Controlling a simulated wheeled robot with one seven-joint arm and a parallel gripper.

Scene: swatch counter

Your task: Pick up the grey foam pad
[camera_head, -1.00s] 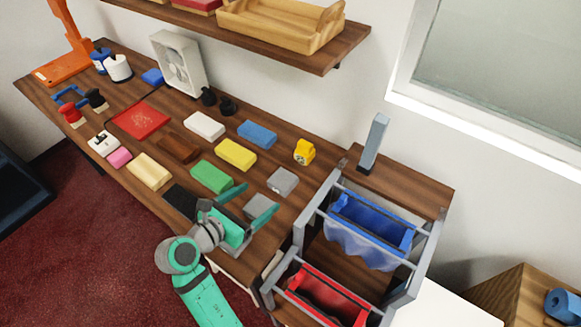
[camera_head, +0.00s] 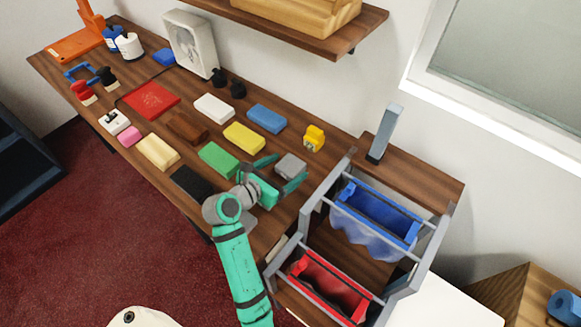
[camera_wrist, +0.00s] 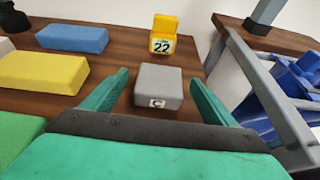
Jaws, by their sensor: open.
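A grey foam pad (camera_head: 290,165) lies on the wooden counter (camera_head: 318,164), near the rack. In the wrist view the grey pad (camera_wrist: 158,82) is a block with a small "C" label on its near face. My gripper (camera_head: 291,169) is open, with its teal fingers pointing toward the pad. In the wrist view the fingers (camera_wrist: 160,78) stand to the left and right of the pad, with a gap on each side. The pad's underside is hidden. A second grey pad, seen earlier nearer the front edge, is hidden now behind my gripper.
Green (camera_head: 218,159), yellow (camera_head: 244,138), blue (camera_head: 266,118) and black (camera_head: 191,182) blocks lie to the left. A yellow "22" marker (camera_wrist: 163,35) stands behind the pad. A grey rack with blue (camera_head: 378,212) and red (camera_head: 329,286) bins is close on the right.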

